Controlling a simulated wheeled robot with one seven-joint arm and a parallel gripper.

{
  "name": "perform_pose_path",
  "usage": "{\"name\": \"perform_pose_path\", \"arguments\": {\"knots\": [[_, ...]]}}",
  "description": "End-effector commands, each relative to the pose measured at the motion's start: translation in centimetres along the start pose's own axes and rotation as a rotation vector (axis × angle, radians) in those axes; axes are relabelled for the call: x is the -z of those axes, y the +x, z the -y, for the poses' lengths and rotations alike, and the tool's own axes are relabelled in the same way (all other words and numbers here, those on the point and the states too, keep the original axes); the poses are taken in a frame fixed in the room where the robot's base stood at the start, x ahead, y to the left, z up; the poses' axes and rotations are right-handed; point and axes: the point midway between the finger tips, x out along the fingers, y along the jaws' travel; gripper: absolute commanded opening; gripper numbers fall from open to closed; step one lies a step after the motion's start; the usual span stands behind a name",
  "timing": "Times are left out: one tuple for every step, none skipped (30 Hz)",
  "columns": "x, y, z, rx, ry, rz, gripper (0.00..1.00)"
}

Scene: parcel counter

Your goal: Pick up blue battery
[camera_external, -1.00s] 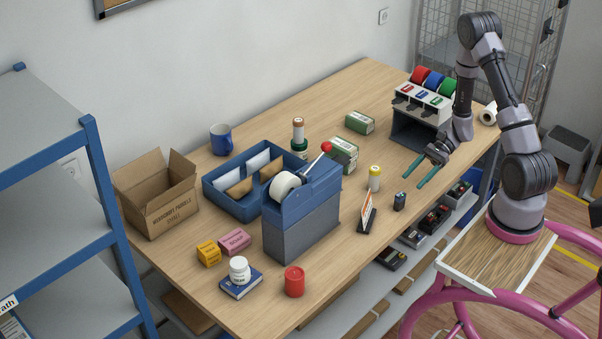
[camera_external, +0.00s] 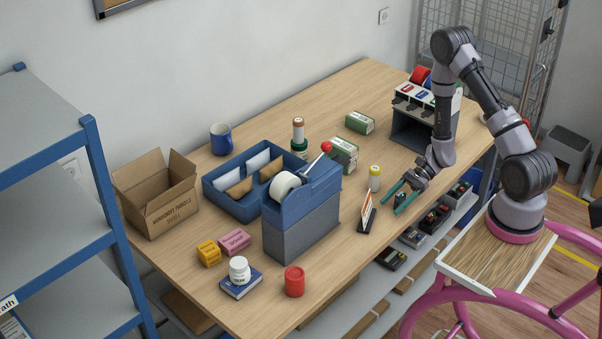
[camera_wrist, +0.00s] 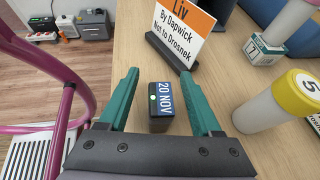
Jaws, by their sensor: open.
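The blue battery (camera_wrist: 160,103) stands on the counter in the wrist view, a small dark block with a blue label reading "20 NOV" and a green dot. My gripper (camera_wrist: 163,88) is open, with one teal finger on each side of the battery and a gap to each. In the external view my gripper (camera_external: 393,201) is low over the counter's front edge, and the battery (camera_external: 400,199) shows only partly between the fingers.
A sign holder (camera_wrist: 180,35) with an orange and white card stands just beyond the battery. A yellow-capped white cylinder (camera_wrist: 270,105) stands close on the right. The counter's edge runs along the left, with a pink frame (camera_wrist: 62,75) beside it.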

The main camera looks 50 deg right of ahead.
Motion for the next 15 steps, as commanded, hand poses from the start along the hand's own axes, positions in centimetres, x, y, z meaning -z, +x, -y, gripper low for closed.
{"name": "perform_pose_path", "arguments": {"knots": [[0.01, 0.21, -0.01, -0.001, 0.000, 0.000, 0.66], [0.02, 0.25, -0.01, 0.000, 0.000, 0.000, 0.66], [0.02, 0.25, 0.00, 0.000, 0.000, 0.000, 0.66], [0.02, 0.24, 0.00, 0.000, 0.000, 0.000, 0.66], [0.02, 0.23, 0.01, 0.000, 0.000, 0.000, 0.66], [0.02, 0.22, 0.01, 0.000, 0.000, 0.000, 0.66], [0.01, 0.22, 0.01, 0.000, 0.000, 0.000, 0.66], [0.02, 0.22, 0.01, 0.000, 0.000, 0.000, 0.54], [0.02, 0.21, 0.01, 0.000, 0.000, -0.001, 0.39], [0.02, 0.21, 0.01, 0.000, 0.000, 0.000, 0.27], [0.02, 0.20, 0.01, 0.000, 0.000, -0.001, 0.16], [0.02, 0.20, 0.01, 0.000, 0.000, -0.001, 0.00], [0.02, 0.20, 0.01, 0.000, 0.000, -0.001, 0.00], [0.02, 0.20, 0.01, 0.000, 0.000, -0.001, 0.00], [0.02, 0.19, 0.01, 0.000, 0.000, -0.001, 0.00]]}}
